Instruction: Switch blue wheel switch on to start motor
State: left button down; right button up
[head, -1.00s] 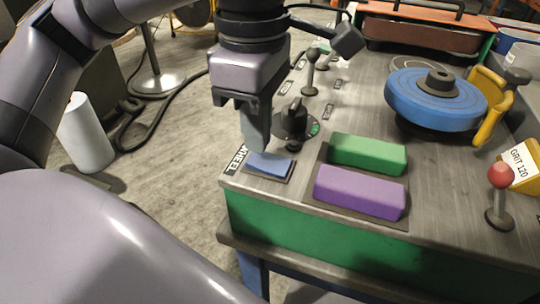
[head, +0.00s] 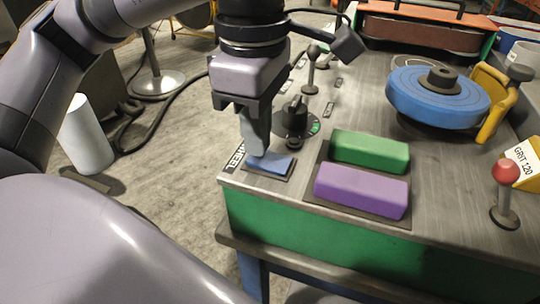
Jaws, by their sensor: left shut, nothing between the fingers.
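The blue wheel switch (head: 278,165) is a small flat blue rocker on a dark plate at the near left corner of the bench, beside a label partly reading "WHEEL". My left gripper (head: 258,150) is shut and points down at it. Its fingertips are at the left part of the blue rocker and appear to touch it; they hide part of it. The blue wheel (head: 432,98) lies at the right back of the bench on a dark hub. My right gripper does not show.
A black rotary knob (head: 295,118) stands just behind the switch. Green (head: 369,150) and purple (head: 361,190) blocks lie to the right. A red-ball lever (head: 506,172) and yellow guard (head: 489,103) are at the right.

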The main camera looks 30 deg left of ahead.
pick_arm(q)
jog(key=shift+f+b, duration=0.4)
jog(key=shift+f, duration=0.05)
jog(key=shift+r, duration=0.1)
jog(key=shift+r+p, duration=2.5)
jog(key=shift+r, duration=1)
jog(key=shift+s+f, duration=0.1)
